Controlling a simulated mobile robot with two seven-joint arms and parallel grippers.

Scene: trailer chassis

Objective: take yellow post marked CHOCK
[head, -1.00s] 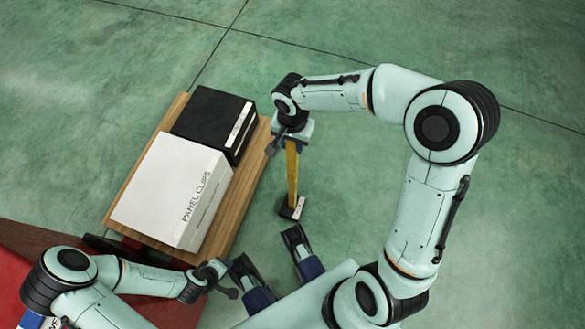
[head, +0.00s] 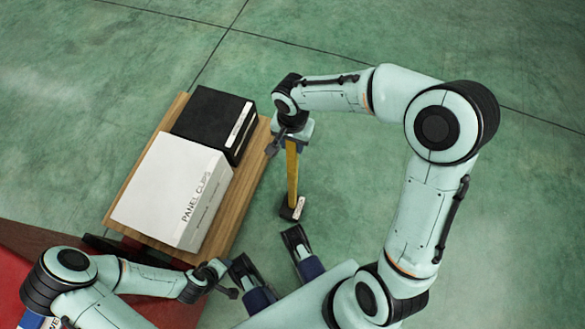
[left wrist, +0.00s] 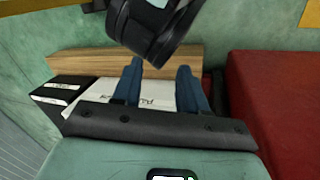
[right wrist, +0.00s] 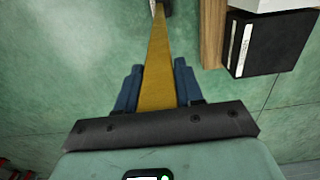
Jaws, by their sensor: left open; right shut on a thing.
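The yellow post (head: 292,175) stands beside the wooden board. It is a flat yellow bar with a dark foot (head: 288,212) bearing a white label, too small to read. My right gripper (head: 291,143) points down and is shut on the upper end of the post. In the right wrist view, the yellow bar (right wrist: 158,55) runs between the blue fingers toward its foot at the top edge. My left gripper (left wrist: 159,72) is open and empty over the board side, its two blue fingers apart before the white box.
A wooden board (head: 243,195) carries a white box marked PANEL CLIPS (head: 165,185) and a black box (head: 207,118) with a white label, left of the post. A red surface (head: 15,265) lies at lower left. The green floor is clear beyond and right of the post.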

